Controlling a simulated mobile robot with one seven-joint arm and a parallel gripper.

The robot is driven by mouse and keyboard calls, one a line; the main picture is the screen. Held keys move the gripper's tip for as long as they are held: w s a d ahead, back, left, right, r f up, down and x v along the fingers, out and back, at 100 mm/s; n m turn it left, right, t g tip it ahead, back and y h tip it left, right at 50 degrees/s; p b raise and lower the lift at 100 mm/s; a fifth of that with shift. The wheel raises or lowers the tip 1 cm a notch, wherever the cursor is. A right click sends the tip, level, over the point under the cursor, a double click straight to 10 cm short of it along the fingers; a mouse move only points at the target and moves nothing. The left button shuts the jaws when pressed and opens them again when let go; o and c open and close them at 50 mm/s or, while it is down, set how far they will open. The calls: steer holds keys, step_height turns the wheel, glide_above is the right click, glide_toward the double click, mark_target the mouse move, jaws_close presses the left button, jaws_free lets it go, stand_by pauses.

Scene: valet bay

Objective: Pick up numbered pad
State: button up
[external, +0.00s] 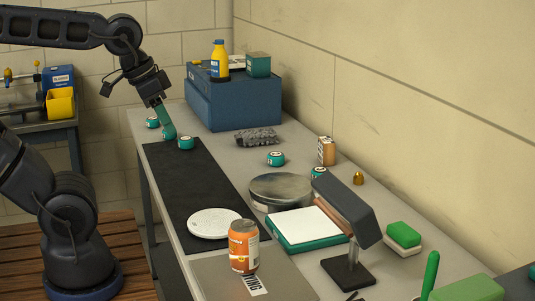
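A flat pad with a white top and teal edge (300,228) lies on the grey bench, in front of a round metal tin (262,187). A brown strip runs along its right side, partly behind a dark grey lamp-like head. No number on it is readable. Several small teal pucks with white labels stand on the bench, one at the mat's far end (185,143) and one near the middle (275,158). My gripper (169,133) points down above the far left of the bench, close to the pucks and far from the pad. A teal length shows at its end; its opening is unclear.
A dark grey stand (346,208) leans over the pad's right side. An orange can (243,248) and a white round disc (213,223) are nearby. The black mat (190,180) is mostly clear.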

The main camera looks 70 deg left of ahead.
steer(key=shift+o, duration=0.2)
steer(key=o, duration=0.8)
steer(key=shift+o, duration=0.2)
steer(key=shift+w, duration=0.1)
